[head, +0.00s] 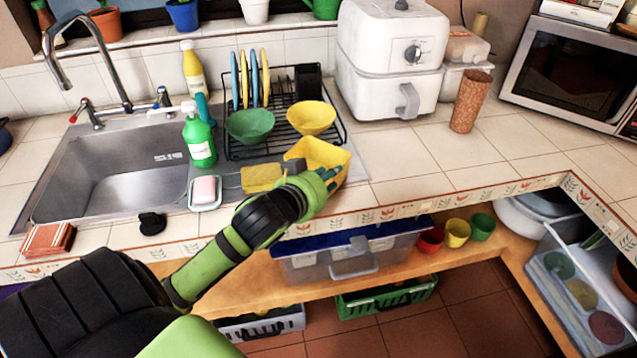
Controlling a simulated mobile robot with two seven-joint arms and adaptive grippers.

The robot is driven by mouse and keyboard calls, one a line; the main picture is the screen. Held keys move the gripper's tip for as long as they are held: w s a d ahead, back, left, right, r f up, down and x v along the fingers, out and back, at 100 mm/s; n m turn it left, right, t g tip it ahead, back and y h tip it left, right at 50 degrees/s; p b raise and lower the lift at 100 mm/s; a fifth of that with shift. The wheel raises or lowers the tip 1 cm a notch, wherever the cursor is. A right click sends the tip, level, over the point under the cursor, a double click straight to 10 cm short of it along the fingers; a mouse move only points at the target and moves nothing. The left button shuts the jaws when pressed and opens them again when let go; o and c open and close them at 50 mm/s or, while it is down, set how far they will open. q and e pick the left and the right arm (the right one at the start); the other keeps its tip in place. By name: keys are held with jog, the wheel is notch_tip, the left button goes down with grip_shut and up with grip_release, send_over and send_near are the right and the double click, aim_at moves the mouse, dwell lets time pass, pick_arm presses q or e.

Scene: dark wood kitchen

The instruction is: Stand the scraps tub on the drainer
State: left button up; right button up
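The yellow scraps tub (318,150), an open-topped box, is at the front right of the drainer, overlapping its front edge in the picture. I cannot tell whether it rests on the counter or is held up. The black wire drainer (338,133) stands behind it, right of the sink. My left gripper (331,177) is at the tub's near right side, its teal fingers against the tub's front in the picture. Whether they are closed on its wall is not clear. My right gripper is not in view.
The drainer holds upright plates (254,77), a green bowl (249,124), a yellow bowl (311,117) and a black holder (307,82). A yellow sponge (260,178), soap dish (205,194) and green bottle (199,140) are left of the tub. A white appliance (390,55) stands behind right.

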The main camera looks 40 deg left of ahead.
pick_arm(q)
jog(key=shift+p+v, duration=0.95)
jog(key=shift+v, duration=1.1)
